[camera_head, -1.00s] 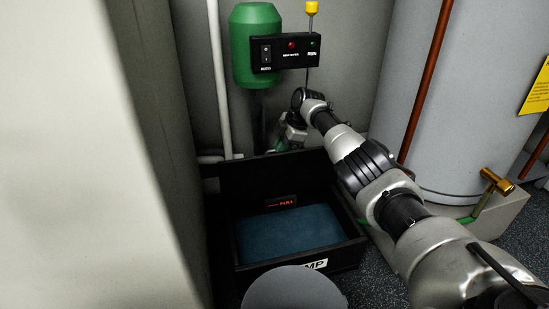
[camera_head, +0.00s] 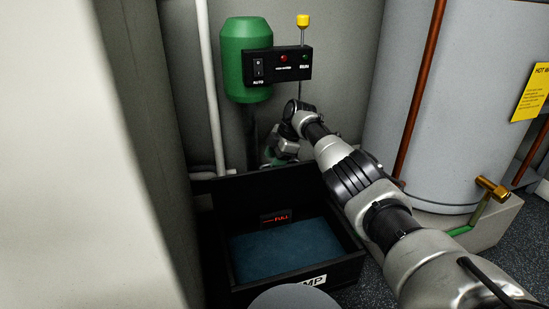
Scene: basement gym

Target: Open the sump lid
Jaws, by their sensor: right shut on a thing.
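The sump is a black box on the floor with a white label on its front rim (camera_head: 310,282). Its black lid (camera_head: 240,190) stands raised at the back of the box, so the inside is open to view. Blue water (camera_head: 280,248) and a small red-lit display (camera_head: 277,218) show inside. My right arm reaches in from the lower right. My right gripper (camera_head: 277,157) is at the lid's top edge, shut on the lid; its fingertips are partly hidden. My left gripper is not in view.
Behind the sump are a green tank (camera_head: 246,60) and a black control box (camera_head: 280,65) with lights. A white pipe (camera_head: 211,90) runs at the left. A large grey heater (camera_head: 450,100) with a brass tap (camera_head: 492,188) stands right. A pale wall (camera_head: 70,150) closes the left.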

